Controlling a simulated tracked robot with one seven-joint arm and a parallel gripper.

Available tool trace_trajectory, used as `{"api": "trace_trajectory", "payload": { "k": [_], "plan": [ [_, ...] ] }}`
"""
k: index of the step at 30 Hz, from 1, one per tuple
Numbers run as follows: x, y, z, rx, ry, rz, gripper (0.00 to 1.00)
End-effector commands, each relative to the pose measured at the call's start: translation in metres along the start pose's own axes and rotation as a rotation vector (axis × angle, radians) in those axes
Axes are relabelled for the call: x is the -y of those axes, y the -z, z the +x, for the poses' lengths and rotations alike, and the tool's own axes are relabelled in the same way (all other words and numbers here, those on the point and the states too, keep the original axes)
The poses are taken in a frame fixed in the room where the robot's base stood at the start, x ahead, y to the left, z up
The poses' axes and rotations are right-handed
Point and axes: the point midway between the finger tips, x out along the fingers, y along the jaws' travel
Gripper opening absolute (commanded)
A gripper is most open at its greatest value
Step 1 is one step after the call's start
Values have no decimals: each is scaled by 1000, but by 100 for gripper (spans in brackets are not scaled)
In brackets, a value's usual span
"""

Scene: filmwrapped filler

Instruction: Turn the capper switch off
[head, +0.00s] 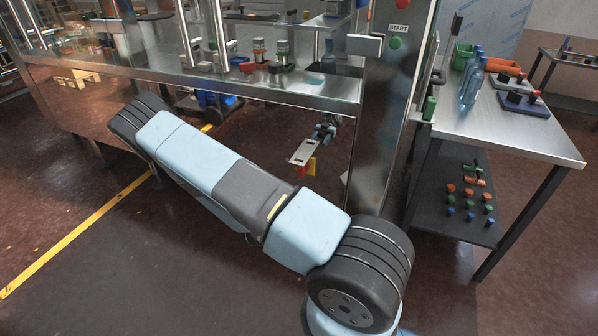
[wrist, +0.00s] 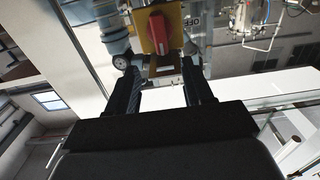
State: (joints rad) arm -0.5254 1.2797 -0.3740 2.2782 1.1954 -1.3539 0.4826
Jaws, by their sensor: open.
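The capper switch is a red rotary knob (wrist: 158,30) on a yellow plate (wrist: 178,30), at the top middle of the wrist view. Part of the lettering "OFF" (wrist: 192,20) shows sideways to its right. My gripper (wrist: 159,68) is open, its two dark fingers pointing toward the switch. The knob lies ahead of and between the fingertips, and nothing is gripped. Whether the fingers touch it I cannot tell. In the head view a small red and yellow piece (head: 311,166), seemingly the switch, shows under a metal plate (head: 304,151).
A steel post (head: 383,130) with a green START button (head: 396,43) stands right of the switch. A steel machine table edge (head: 270,94) runs above. A side table (head: 520,130) with bottles stands at the right. Pipes and a gauge (wrist: 120,62) are close to the left finger.

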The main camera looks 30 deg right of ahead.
Motion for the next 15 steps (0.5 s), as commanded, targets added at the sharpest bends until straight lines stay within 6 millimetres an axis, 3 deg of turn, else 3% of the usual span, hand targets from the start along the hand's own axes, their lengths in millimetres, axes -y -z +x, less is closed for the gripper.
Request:
{"api": "trace_trajectory", "payload": {
  "k": [15],
  "plan": [
    [-1,0,89,0,-3,2,51]
  ]
}}
